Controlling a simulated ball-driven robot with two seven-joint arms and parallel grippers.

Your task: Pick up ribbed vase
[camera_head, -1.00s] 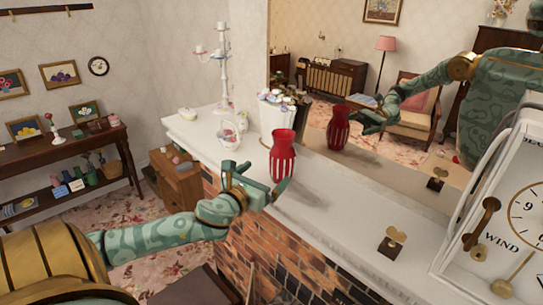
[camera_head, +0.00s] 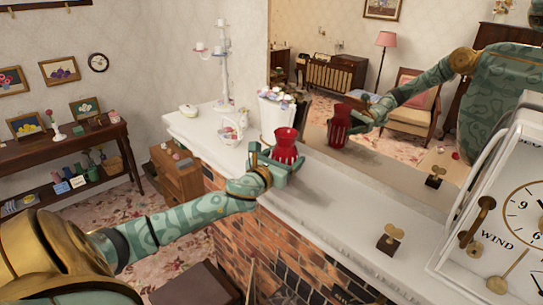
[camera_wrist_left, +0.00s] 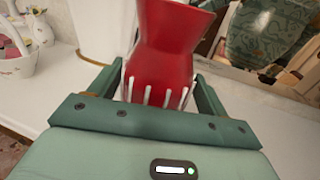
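The red ribbed vase (camera_head: 286,152) stands upright on the white mantel, close to the mirror. My left gripper (camera_head: 273,166) is around its lower body, with one finger on each side. In the left wrist view, the vase (camera_wrist_left: 165,50) rises between the fingers of the left gripper (camera_wrist_left: 160,88), and pale ribs show around its lower part. Narrow gaps seem to show beside the vase, so the fingers look open; contact is hard to judge. The vase's base is hidden by the gripper. My right gripper is not in view.
A white flower pot (camera_head: 276,116) stands close behind the vase. A white basket (camera_head: 230,130) and a candelabra (camera_head: 224,70) are farther left. A brass key-like piece (camera_head: 390,239) and a large clock (camera_head: 500,210) are to the right. The mantel (camera_head: 340,205) between is clear.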

